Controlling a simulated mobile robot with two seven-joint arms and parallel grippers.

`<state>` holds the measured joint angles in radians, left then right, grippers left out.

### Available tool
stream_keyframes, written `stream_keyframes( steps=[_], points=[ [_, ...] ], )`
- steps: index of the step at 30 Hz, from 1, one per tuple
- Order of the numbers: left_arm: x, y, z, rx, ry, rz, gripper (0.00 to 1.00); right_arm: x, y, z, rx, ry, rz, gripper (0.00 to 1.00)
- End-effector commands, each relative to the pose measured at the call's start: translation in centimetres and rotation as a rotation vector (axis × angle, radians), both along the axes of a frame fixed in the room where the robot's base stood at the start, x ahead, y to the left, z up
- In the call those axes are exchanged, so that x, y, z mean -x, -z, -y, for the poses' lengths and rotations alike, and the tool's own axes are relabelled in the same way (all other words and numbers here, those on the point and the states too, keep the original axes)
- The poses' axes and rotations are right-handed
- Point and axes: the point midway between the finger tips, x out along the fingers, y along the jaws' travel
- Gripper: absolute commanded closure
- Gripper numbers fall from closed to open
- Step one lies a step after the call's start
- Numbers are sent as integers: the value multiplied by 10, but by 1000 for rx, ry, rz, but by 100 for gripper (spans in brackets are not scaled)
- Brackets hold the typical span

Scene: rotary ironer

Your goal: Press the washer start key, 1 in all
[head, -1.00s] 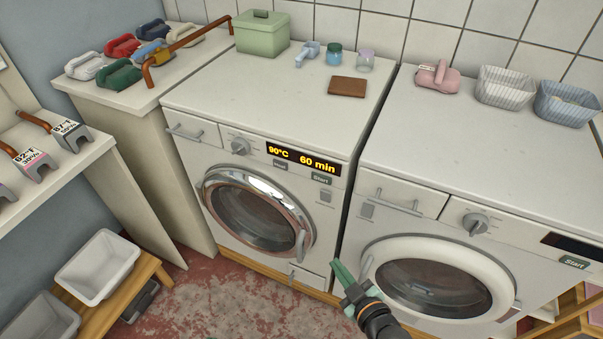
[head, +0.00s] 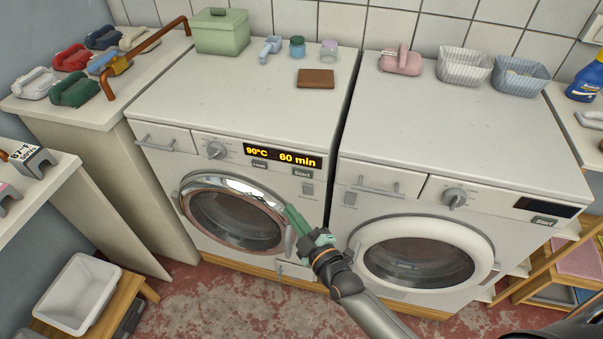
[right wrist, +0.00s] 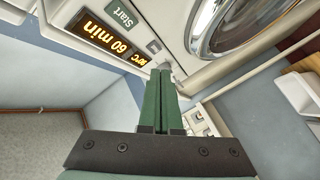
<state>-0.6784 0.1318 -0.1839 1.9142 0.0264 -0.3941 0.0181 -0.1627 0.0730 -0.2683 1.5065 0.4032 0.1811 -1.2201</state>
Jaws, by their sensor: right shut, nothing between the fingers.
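The left machine (head: 160,170) has a chrome-ringed door and a lit display (head: 283,157) reading 90°C and 60 min. I take it for the washer. Its dark Start key (head: 302,173) sits below the display's right end; in the right wrist view the Start key (right wrist: 121,18) appears beyond the fingers, up and left, beside the display (right wrist: 103,38). My right gripper (head: 290,209) is shut and empty, in front of the machine near the door's right edge, below the Start key. Its green fingers (right wrist: 166,70) are together in the right wrist view. My left gripper is not in view.
A second machine (head: 440,130) with a white door ring, dark display and its own Start key (head: 544,221) stands close on the right. A green box (head: 220,32), jars and a brown block (head: 315,78) are on top of the left one. Open floor lies in front.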

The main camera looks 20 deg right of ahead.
Motion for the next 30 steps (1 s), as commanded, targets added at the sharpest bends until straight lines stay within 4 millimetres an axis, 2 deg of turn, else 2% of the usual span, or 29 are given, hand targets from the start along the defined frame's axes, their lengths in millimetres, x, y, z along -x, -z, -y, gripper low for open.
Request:
stream_keyframes(
  steps=[5, 15, 18, 24, 30],
  points=[
    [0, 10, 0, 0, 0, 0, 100, -12, 2, 9, 2, 1, 3, 100],
    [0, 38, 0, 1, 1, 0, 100, -52, 3, 35, 2, 1, 3, 100],
    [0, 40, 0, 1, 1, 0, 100, -61, 1, 41, 3, 0, 4, 100],
    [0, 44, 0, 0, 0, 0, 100, -71, 0, 48, 2, 0, 0, 100],
    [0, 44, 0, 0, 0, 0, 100, -72, 0, 49, 1, 0, 0, 100]
  ],
)
